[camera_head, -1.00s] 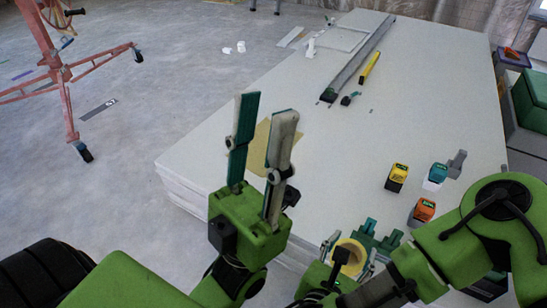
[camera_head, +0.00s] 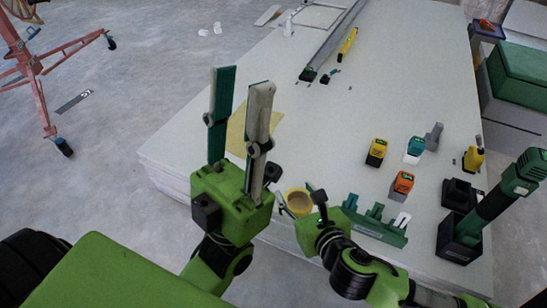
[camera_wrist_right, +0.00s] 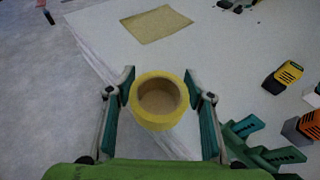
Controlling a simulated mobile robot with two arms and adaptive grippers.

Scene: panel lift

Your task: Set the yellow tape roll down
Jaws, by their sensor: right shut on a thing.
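The yellow tape roll (camera_head: 298,202) is near the front edge of the stacked panels. In the right wrist view the roll (camera_wrist_right: 160,101) sits between the two fingers with its hole facing the camera. My right gripper (camera_wrist_right: 160,92) is shut on it; in the head view that gripper (camera_head: 297,200) is partly hidden by its own wrist. I cannot tell how high the roll is above the panel. My left gripper (camera_head: 243,85) is raised, open and empty, with its fingers pointing up.
A tan sheet (camera_wrist_right: 156,24) lies flat on the white panel stack (camera_head: 330,130). A green holder (camera_head: 376,222) is right of the roll. Yellow (camera_head: 377,152), teal and orange (camera_head: 402,184) tools stand farther right. A long rail (camera_head: 334,42) lies at the back. The panel's middle is clear.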

